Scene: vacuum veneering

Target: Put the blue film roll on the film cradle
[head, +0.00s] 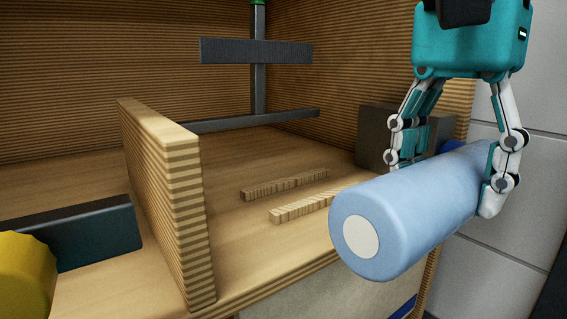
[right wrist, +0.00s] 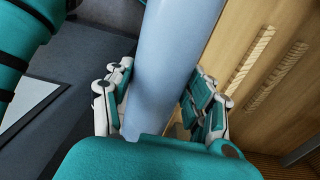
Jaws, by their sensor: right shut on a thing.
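The blue film roll (head: 410,215) is a thick pale blue cylinder with a whitish round end facing me. My right gripper (head: 450,185) is shut around it, one finger on each side, and holds it lying roughly level at the front right of the shelf bay. In the right wrist view the roll (right wrist: 168,70) runs between the fingers (right wrist: 160,110). Two parallel ribbed wooden strips (head: 285,185) on the bay floor look like the film cradle. The roll hides the right end of the nearer strip. My left gripper is not in view.
An upright wooden divider (head: 170,200) stands left of the strips. A dark block (head: 375,135) is behind the roll at the right. A dark metal frame (head: 258,60) stands at the back. A yellow roll (head: 25,275) and a dark bar (head: 85,230) are left of the divider.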

